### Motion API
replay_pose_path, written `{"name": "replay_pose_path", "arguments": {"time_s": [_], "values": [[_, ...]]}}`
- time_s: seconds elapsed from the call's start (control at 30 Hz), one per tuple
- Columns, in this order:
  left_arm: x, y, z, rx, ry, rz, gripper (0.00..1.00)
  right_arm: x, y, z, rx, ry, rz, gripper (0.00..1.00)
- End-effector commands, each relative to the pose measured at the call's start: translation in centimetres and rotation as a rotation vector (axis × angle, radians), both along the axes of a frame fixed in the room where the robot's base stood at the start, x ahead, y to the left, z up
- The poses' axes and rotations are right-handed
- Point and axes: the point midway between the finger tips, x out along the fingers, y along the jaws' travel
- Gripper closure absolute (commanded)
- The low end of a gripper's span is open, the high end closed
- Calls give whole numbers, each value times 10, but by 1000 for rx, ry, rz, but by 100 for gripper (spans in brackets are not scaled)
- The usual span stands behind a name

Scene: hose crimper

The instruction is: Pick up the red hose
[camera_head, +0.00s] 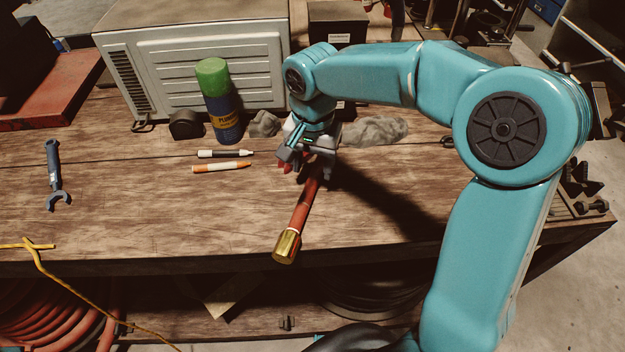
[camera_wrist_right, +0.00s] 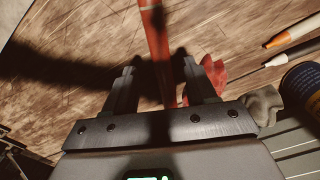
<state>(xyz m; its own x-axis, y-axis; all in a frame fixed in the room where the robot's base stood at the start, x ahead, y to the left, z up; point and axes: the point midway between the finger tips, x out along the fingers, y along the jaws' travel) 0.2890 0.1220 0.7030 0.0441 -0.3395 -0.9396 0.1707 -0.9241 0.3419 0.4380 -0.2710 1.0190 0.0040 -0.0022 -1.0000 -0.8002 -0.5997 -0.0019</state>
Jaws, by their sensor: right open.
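The red hose (camera_head: 301,207) lies on the wooden workbench, with a brass fitting (camera_head: 287,246) at its near end by the bench's front edge. My right gripper (camera_head: 306,160) is over the hose's far part and hides its far end. In the right wrist view the hose (camera_wrist_right: 155,50) runs between the two fingers of my right gripper (camera_wrist_right: 160,78). The fingers are apart, with a gap on each side of the hose. I cannot tell the exact height of the fingertips above the bench. My left gripper is not in view.
A wrench (camera_head: 54,175) lies far left. A metal box (camera_head: 200,60) stands behind. The bench's left middle is clear.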

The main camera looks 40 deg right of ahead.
Motion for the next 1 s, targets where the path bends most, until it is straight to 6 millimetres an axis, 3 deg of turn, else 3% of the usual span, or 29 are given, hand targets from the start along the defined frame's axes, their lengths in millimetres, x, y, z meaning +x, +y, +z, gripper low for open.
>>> {"name": "replay_pose_path", "arguments": {"time_s": [0.2, 0.5, 0.67, 0.7, 1.0], "values": [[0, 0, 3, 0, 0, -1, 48, 1, -1, -34, -1, 6, 1, 44], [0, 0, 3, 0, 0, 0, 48, 2, -1, -40, 0, 2, 0, 44], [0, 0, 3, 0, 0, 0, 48, 2, -1, -40, 0, 2, 0, 96], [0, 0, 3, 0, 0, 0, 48, 2, -1, -40, 0, 2, 0, 100], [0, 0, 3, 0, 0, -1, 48, 2, -1, -38, 0, 0, 0, 100]]}}
